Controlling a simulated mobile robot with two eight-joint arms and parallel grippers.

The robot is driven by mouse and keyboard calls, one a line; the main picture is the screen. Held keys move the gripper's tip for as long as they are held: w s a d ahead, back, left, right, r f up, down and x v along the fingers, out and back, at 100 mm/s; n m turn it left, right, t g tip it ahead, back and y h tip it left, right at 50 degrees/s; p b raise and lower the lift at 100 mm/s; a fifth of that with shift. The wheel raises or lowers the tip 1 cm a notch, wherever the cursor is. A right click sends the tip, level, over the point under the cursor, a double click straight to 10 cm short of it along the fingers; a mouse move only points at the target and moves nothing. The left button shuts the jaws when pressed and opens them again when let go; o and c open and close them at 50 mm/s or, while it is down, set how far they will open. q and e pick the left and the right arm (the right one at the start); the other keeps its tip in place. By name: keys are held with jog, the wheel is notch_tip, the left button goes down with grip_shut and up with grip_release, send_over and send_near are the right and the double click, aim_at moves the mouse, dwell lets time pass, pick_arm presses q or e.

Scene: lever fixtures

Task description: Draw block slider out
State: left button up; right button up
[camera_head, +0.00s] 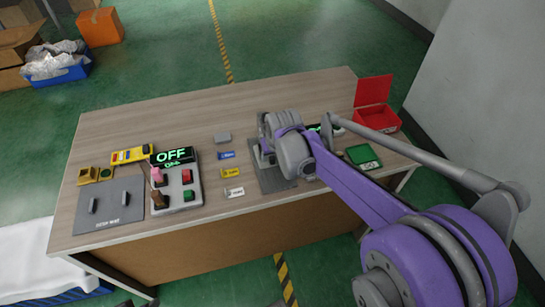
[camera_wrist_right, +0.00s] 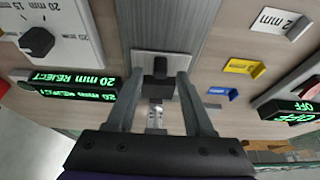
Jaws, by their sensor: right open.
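A dark block-shaped slider knob (camera_wrist_right: 158,82) stands on a light plate at the end of a grey strip (camera_wrist_right: 162,25) in the right wrist view. In the head view the grey strip (camera_head: 273,181) shows in part, and my right arm hides the knob. My right gripper (camera_wrist_right: 157,88) is open, with one finger on each side of the knob. I cannot tell whether either finger touches it. My left gripper is not in view.
The wooden table (camera_head: 232,110) carries an OFF display panel (camera_head: 173,157) and small yellow (camera_head: 231,173), blue and white tags on the left. A "20 mm REJECT" display (camera_wrist_right: 68,85) is beside the gripper.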

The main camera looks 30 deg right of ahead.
jog(key=shift+w+f, duration=0.2)
jog(key=shift+f, duration=0.35)
grip_shut()
dwell(1.1)
